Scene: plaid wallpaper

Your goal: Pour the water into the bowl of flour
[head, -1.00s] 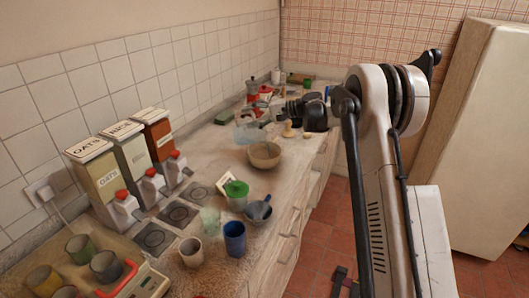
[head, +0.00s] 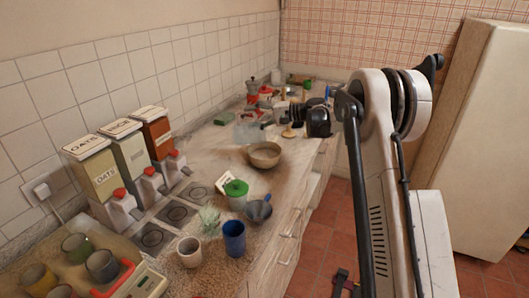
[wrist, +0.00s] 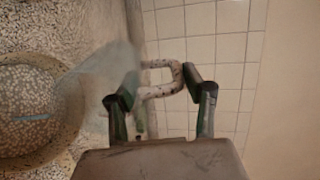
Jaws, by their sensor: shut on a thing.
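The bowl (head: 265,156) is tan and stands upright on the counter; its contents are hard to make out. In the wrist view a round speckled shape, apparently the bowl (wrist: 30,108), lies at the left with a small blue streak on it. A clear jug (head: 247,131) is behind and left of the bowl in the head view. My gripper (wrist: 160,78) is shut on the jug's looped handle. The jug's see-through body (wrist: 95,72) extends left toward the bowl. I cannot make out the water in it. In the head view my gripper (head: 272,124) is small and dark beside the jug.
A green-lidded container (head: 236,194), a dark scoop (head: 258,210), a blue cup (head: 234,238) and a beige cup (head: 190,251) stand nearer. Dispensers (head: 130,160) line the tiled wall at left. Several items crowd the far counter. Counter left of the bowl is fairly clear.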

